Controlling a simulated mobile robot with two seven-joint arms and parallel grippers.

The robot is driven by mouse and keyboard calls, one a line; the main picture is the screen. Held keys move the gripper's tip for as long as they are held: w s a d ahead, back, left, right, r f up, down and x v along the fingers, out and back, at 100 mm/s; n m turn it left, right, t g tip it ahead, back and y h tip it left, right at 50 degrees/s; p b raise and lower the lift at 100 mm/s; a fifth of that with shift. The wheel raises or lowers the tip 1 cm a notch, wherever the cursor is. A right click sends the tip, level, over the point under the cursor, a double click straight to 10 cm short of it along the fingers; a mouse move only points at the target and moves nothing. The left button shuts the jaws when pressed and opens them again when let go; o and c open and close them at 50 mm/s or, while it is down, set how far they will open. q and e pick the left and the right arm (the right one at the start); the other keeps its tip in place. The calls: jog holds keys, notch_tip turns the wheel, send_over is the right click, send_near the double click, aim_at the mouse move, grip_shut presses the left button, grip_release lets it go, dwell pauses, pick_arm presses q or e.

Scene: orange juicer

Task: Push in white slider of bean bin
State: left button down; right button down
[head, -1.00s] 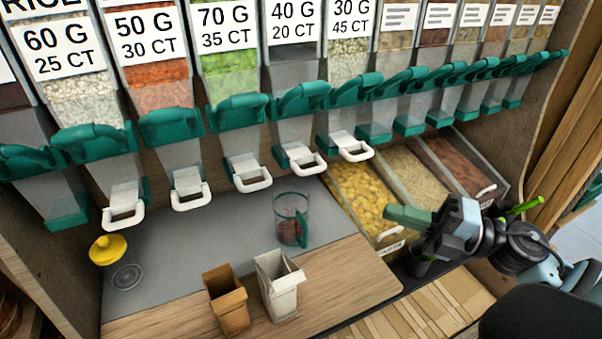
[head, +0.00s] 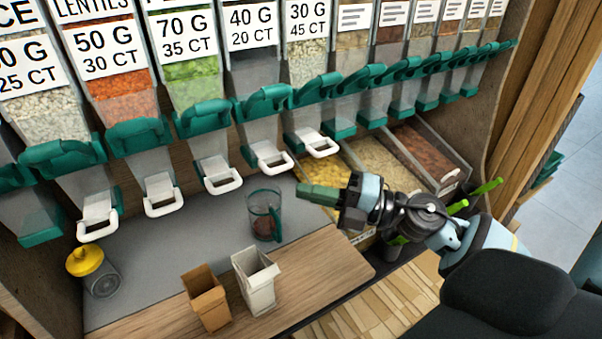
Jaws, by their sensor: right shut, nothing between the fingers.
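White sliders stick out below the dispenser bins: one under the 40 G, 20 CT bin (head: 262,75), a white slider (head: 270,158); one under the 30 G, 45 CT bin (head: 308,60), another white slider (head: 318,146). More white sliders (head: 163,197) hang under the bins to the left. No label reading "bean" is legible, as the top labels are cut off. My right gripper (head: 301,191) is shut and empty, its green fingers pointing left. It appears in front of and below the right-most white slider, apart from it. My left gripper is not in view.
A clear cup (head: 265,214) with a green handle and dark red contents stands left of my right gripper. A brown carton (head: 207,300), a white carton (head: 256,284) and a yellow-lidded jar (head: 101,279) stand on the counter. Open bins (head: 375,168) of dry goods lie behind my arm.

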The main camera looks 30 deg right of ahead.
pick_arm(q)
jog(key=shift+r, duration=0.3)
pick_arm(e)
jog(key=w, duration=0.4)
jog(key=shift+r, duration=0.3)
